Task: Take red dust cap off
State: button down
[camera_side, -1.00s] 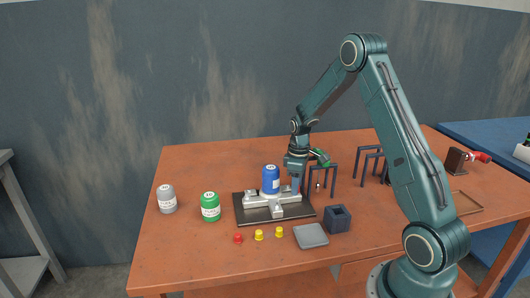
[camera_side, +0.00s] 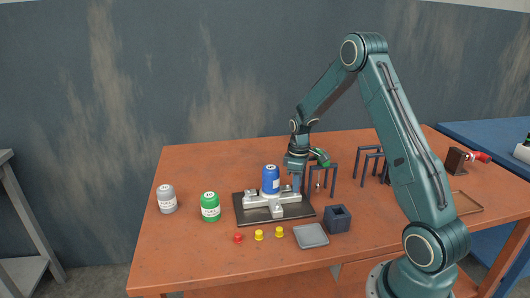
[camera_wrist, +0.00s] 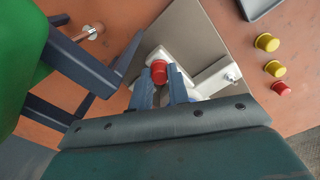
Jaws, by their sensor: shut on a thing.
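A red dust cap (camera_wrist: 159,72) sits at the end of the pale fitting block (camera_wrist: 181,52) in the wrist view. My gripper (camera_wrist: 162,88) has its two blue-grey fingers on either side of the cap, shut on it. In the side view my gripper (camera_side: 297,187) points down at the right end of the pale block (camera_side: 273,200), which lies on a dark plate (camera_side: 247,219). The cap between the fingers is hidden there. A second red cap (camera_side: 238,238) lies loose on the table, also seen in the wrist view (camera_wrist: 281,88).
Right of my gripper is a dark blue rack (camera_side: 334,175) with a green object (camera_side: 321,158) close by. Two yellow caps, a grey tray (camera_side: 311,236) and a dark box (camera_side: 337,219) are in front. Green and grey cans stand left.

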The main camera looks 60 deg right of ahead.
jog(key=shift+r, duration=0.15)
jog(key=shift+r, duration=2.8)
jog(key=shift+r, duration=0.15)
